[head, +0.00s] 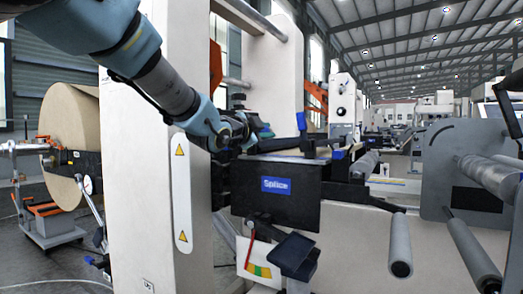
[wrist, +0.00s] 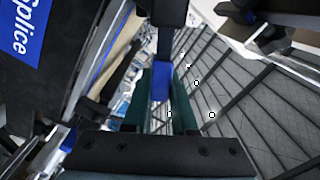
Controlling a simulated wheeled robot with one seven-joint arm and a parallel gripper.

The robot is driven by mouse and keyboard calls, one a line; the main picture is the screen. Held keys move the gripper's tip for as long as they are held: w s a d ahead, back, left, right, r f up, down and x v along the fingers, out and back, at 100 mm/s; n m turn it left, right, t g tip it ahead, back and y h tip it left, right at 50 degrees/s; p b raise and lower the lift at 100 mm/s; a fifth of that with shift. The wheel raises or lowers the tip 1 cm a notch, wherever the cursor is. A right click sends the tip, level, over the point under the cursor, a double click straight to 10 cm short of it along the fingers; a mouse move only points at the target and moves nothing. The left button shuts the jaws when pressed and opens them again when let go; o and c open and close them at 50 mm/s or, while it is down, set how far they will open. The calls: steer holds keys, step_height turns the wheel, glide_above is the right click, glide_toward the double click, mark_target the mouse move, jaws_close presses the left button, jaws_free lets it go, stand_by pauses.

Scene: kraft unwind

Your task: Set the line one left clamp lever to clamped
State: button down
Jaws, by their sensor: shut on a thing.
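The splice table (head: 290,207) is a black box with a blue "Splice" label, in the middle of the head view. My gripper (head: 258,134) is at the table's upper left edge. In the wrist view, the teal fingers of my gripper (wrist: 164,98) are closed around the blue grip of a black clamp lever (wrist: 161,78). Its dark arm runs up to the top of that picture. In the head view my gripper and wrist hide most of this lever. I cannot tell its setting from these frames.
Another black lever part with a blue end (head: 338,154) stands at the table's right. A white machine column (head: 150,185) is close below my arm. A kraft roll (head: 70,135) is at the far left. Grey rollers (head: 400,245) stick out at the right.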

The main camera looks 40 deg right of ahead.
steer(key=f+m+b, duration=0.1)
steer(key=m+b, duration=0.1)
steer(key=b, duration=0.1)
steer(key=f+m+b, duration=0.1)
steer(key=m+b, duration=0.1)
steer(key=b, duration=0.1)
steer(key=s+f+m+b, duration=0.1)
steer(key=f+m+b, duration=0.1)
steer(key=b, duration=0.2)
steer(key=shift+d, duration=0.15)
steer(key=shift+f, duration=0.1)
steer(key=c, duration=0.7)
jaws_free()
steer(key=v, duration=1.1)
